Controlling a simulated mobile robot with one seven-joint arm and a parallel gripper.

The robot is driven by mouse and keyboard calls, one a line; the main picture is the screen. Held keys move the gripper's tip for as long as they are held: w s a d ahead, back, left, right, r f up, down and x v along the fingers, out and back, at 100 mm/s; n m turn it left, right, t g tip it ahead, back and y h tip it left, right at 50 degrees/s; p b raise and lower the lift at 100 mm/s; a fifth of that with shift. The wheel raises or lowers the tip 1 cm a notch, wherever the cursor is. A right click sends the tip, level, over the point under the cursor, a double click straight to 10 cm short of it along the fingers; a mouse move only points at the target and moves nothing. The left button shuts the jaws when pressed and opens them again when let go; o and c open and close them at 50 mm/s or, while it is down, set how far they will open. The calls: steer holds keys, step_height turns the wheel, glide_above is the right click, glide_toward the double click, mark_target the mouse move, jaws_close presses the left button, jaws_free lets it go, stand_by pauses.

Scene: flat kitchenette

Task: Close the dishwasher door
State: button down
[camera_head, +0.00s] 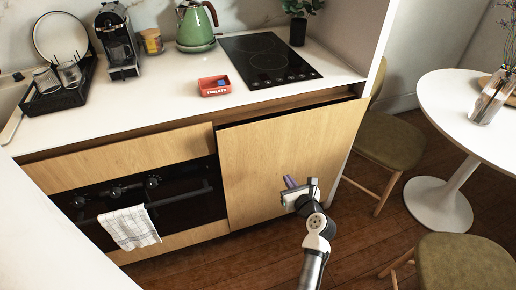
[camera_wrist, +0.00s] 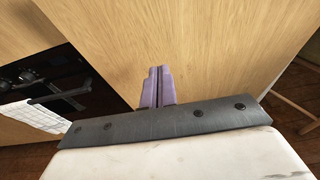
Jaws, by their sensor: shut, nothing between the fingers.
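The dishwasher door (camera_head: 278,150) is a light wood panel under the counter, to the right of the oven. It stands nearly upright, with a dark gap along its top edge, so it is slightly open. My gripper (camera_head: 290,182) is in front of the lower right part of the door. In the wrist view the door (camera_wrist: 225,45) fills most of the picture. The purple fingers of my gripper (camera_wrist: 157,72) are together and empty, pointing at the panel. I cannot tell whether the fingertips touch it.
The oven (camera_head: 150,200) with a hanging towel (camera_head: 129,228) is left of the door. A chair (camera_head: 388,145) and a round white table (camera_head: 470,110) stand to the right. A red tablets box (camera_head: 214,87) sits on the counter above. Some wooden floor is free before the door.

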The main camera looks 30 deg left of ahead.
steer(key=p, duration=0.2)
glide_toward(267, 154)
steer(key=x, duration=0.6)
steer(key=shift+w+a, duration=0.15)
